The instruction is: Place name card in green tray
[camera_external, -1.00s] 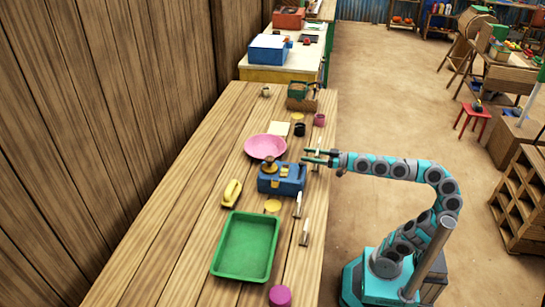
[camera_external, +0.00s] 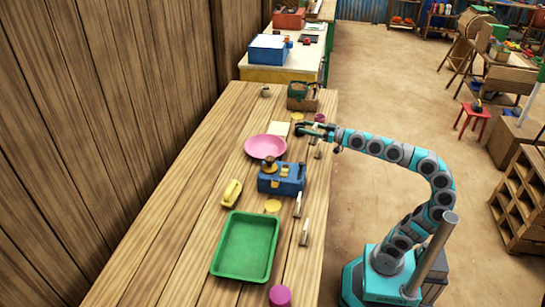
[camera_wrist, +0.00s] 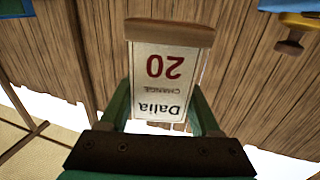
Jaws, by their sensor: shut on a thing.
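The name card (camera_wrist: 165,80), white with "Dalia", "CHANGE" and a red 20, has a brown wooden base and appears upside down in the wrist view. My gripper (camera_external: 303,129) is shut on it, with green fingers on both sides of the card. In the external view my gripper is over the table's right side, near the pink bowl; the held card is too small to make out there. The green tray (camera_external: 218,262) lies at the near end of the table, far from my gripper, and looks empty.
A blue box scale (camera_external: 283,186), a pink bowl (camera_external: 265,147) and a yellow-handled item (camera_external: 231,193) stand between my gripper and the tray. Small white cards (camera_external: 305,232) stand along the right edge. A magenta round object (camera_external: 280,295) is near the tray.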

